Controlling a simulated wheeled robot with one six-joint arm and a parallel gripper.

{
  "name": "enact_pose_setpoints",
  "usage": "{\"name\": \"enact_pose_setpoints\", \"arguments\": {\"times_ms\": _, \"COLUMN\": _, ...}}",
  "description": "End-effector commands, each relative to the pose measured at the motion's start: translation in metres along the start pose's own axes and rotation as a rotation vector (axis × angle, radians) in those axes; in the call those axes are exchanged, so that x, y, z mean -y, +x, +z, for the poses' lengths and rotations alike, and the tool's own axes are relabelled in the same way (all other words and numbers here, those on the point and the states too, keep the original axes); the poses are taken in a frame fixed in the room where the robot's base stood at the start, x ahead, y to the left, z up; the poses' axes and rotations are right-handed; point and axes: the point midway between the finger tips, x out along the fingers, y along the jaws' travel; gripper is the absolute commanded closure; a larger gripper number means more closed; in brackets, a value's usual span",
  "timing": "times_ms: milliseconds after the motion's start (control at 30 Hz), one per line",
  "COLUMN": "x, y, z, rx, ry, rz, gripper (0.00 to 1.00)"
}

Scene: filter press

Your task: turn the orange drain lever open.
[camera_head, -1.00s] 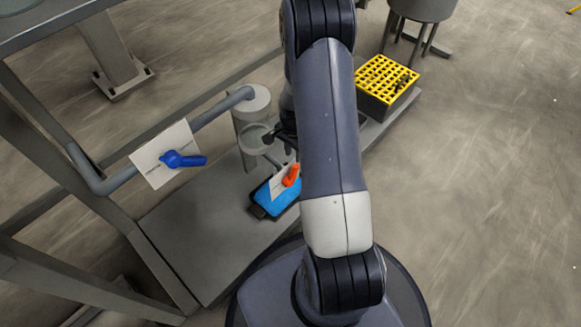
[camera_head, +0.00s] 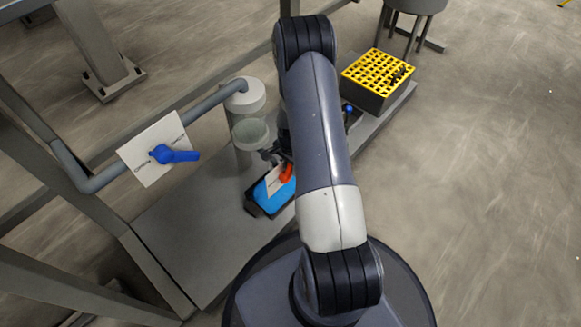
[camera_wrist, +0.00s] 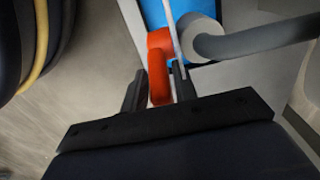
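The orange drain lever (camera_head: 287,173) is by a white plate (camera_head: 273,181) above a blue-filled tray (camera_head: 258,201), partly hidden behind my arm. In the wrist view the orange lever (camera_wrist: 159,78) stands between the two dark fingers of my gripper (camera_wrist: 160,80). The fingers are apart, with a narrow gap to the lever on the left side; contact on the right side is hard to tell. In the head view my gripper (camera_head: 274,156) is just beside the lever, mostly hidden by the arm.
A blue lever (camera_head: 165,154) sits on a white plate on the grey pipe (camera_head: 205,105) at left. A grey pipe (camera_wrist: 255,40) runs close on the right in the wrist view. A black box with a yellow grid top (camera_head: 376,72) stands at the bench's far end. The bench's near part is clear.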

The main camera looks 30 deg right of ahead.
Motion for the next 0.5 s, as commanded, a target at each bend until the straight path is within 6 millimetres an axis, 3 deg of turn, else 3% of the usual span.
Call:
{"name": "enact_pose_setpoints", "arguments": {"times_ms": 200, "x": 0.0, "y": -0.0001, "z": 0.0, "rx": 0.0, "ry": 0.0, "rz": 0.0, "gripper": 0.73}}
{"name": "enact_pose_setpoints", "arguments": {"times_ms": 500, "x": -0.0001, "y": -0.0002, "z": 0.0001, "rx": 0.0, "ry": 0.0, "rz": 0.0, "gripper": 0.97}}
